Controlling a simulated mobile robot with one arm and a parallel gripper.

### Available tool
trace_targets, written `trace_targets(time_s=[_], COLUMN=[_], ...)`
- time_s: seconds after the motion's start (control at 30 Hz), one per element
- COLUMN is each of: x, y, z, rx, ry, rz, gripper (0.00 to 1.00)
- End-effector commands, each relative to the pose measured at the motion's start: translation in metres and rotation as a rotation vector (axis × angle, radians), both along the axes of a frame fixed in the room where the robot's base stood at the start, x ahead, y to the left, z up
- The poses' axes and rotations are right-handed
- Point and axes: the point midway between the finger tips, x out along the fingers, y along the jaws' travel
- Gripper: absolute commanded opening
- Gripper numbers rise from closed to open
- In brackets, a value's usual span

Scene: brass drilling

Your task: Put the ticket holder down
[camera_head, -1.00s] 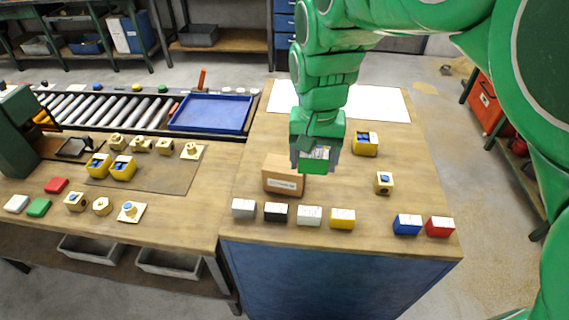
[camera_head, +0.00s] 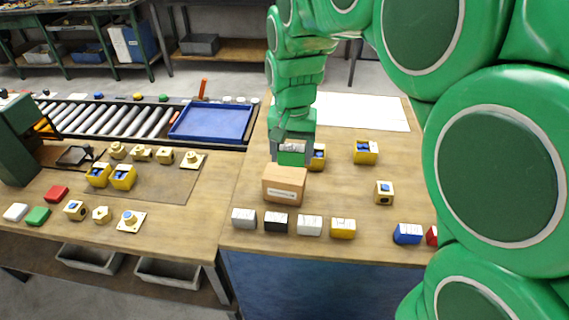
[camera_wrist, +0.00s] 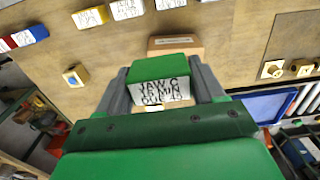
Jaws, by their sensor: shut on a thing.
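The ticket holder (camera_wrist: 160,80) is a green block with a white printed ticket on its face. My gripper (camera_wrist: 163,92) is shut on it, one grey finger on each side. In the head view my gripper (camera_head: 291,152) is just behind the cardboard box (camera_head: 284,185), with the green holder (camera_head: 291,158) between its fingers. I cannot tell how high the holder is above the bench. Other holders stand along the bench's front: grey (camera_head: 244,218), black (camera_head: 276,222), white (camera_head: 309,225), yellow (camera_head: 343,228), blue (camera_head: 407,233) and a partly hidden red one (camera_head: 432,235).
A yellow bin (camera_head: 319,157) is close to the gripper's right, and another yellow bin (camera_head: 366,152) stands farther right. A small brass-coloured block (camera_head: 384,192) sits at the right. A white sheet (camera_head: 360,111) lies at the back. Bare bench shows right of the box.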

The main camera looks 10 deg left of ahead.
Motion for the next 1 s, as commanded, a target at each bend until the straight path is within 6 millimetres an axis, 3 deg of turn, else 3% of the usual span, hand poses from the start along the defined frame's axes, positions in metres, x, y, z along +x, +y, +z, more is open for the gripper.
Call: trace_targets(time_s=[0.5,0.87,1.0], x=[0.044,0.054,0.054], y=[0.018,0.022,0.022], z=[-0.052,-0.064,-0.082], rx=[-0.001,-0.001,-0.002], ry=[0.004,0.004,0.005], rz=[-0.001,0.0,0.001], gripper=[0.37,0.37,0.37])
